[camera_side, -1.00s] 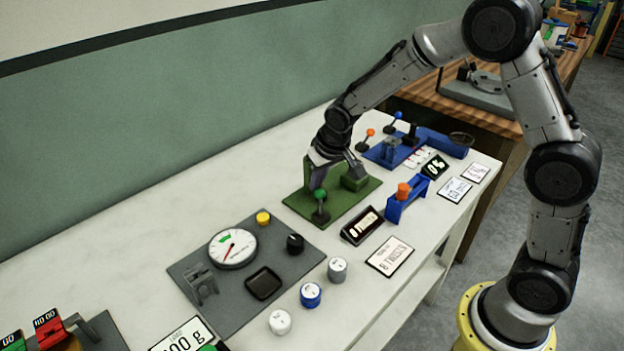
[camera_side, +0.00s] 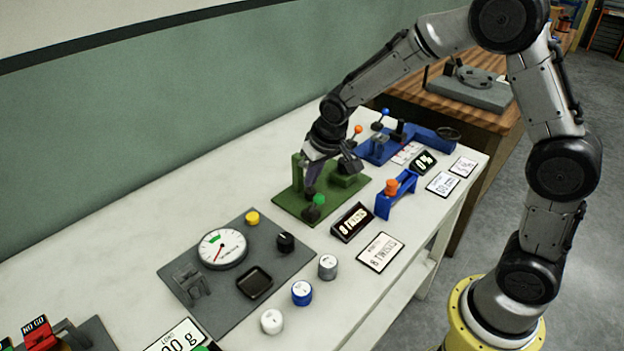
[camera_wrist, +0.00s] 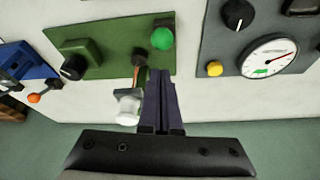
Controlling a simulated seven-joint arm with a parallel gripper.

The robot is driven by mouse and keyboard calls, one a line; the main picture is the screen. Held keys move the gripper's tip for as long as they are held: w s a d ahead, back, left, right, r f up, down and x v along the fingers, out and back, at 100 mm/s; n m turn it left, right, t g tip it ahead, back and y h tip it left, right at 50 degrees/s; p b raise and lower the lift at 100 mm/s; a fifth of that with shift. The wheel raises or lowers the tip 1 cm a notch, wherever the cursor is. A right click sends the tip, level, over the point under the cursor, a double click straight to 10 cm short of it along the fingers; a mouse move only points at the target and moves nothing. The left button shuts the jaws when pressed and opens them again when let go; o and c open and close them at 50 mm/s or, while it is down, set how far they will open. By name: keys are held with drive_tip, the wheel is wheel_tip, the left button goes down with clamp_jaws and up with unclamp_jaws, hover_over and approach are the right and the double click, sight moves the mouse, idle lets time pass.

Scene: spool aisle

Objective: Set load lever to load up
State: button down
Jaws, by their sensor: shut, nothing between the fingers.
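The green plate (camera_side: 290,207) bears a short lever with a green ball knob (camera_side: 319,199), which leans toward the front right in the side view. No label shows which lever is the load lever. My gripper (camera_side: 311,186) is shut and empty, low over this plate, just behind the green knob. In the wrist view the closed fingertips (camera_wrist: 160,74) lie close to the green knob (camera_wrist: 162,38); whether they touch it I cannot tell. The lever's foot is partly hidden.
A green block (camera_side: 349,180) with a dark dial and a green post (camera_side: 297,172) flank my gripper. A blue fixture (camera_side: 378,148) with orange and blue knobs stands behind right. A grey gauge panel (camera_side: 225,290) and a small display (camera_side: 352,222) lie in front.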

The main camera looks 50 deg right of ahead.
drive_tip(key=shift+w, duration=0.1)
drive_tip(key=s+v, duration=0.2)
drive_tip(key=v, duration=0.7)
drive_tip(key=shift+d, duration=0.35)
drive_tip(key=shift+f, duration=0.15)
